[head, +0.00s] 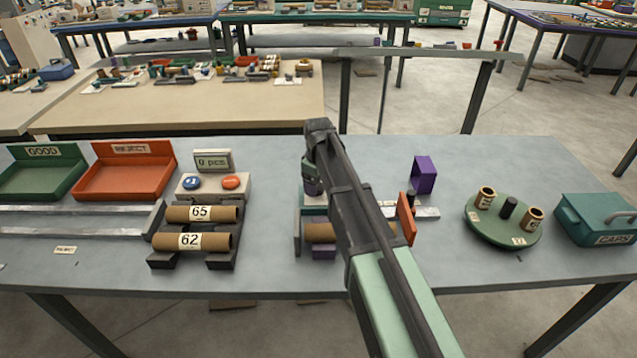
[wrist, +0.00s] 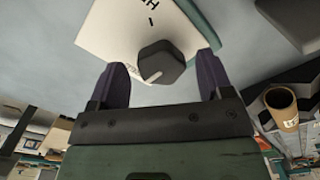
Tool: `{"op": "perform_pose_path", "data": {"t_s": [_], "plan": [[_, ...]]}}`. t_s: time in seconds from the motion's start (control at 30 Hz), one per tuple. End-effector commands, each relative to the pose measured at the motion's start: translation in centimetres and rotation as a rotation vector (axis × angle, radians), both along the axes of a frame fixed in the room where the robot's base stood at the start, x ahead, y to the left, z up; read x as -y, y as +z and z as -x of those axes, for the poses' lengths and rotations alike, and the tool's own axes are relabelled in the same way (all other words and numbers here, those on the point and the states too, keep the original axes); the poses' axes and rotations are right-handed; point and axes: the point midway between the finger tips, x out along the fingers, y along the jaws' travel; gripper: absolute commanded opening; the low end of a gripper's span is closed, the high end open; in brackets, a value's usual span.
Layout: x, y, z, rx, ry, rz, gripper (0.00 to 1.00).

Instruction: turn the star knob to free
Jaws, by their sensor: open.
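The star knob (wrist: 162,62) is dark grey with a white pointer mark on its lower left. It stands on a white plate (wrist: 108,38) with black lettering, only partly readable. My gripper (wrist: 161,68) is open, with one purple finger on each side of the knob. A gap shows between the knob and each finger, so it is not gripped. In the head view my gripper (head: 313,180) is over the left part of the winder (head: 298,228). My arm hides the knob and much of the winder there.
A cardboard tube (head: 320,232) lies in the winder, beside an orange-red plate (head: 405,218). A purple block (head: 424,174) stands behind. Tubes 65 (head: 183,214) and 62 (head: 170,241) rest on a rack at left. A green turntable (head: 478,228) and teal CAPS box (head: 585,222) are at right.

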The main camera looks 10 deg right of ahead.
Motion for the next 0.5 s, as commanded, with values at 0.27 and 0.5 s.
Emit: {"op": "perform_pose_path", "data": {"t_s": [0.27,0.5], "plan": [[0.0,7.7,0.0,0.0,0.0,0.0,0.73],[0.0,10.0,0.0,0.0,0.0,0.0,0.73]]}}
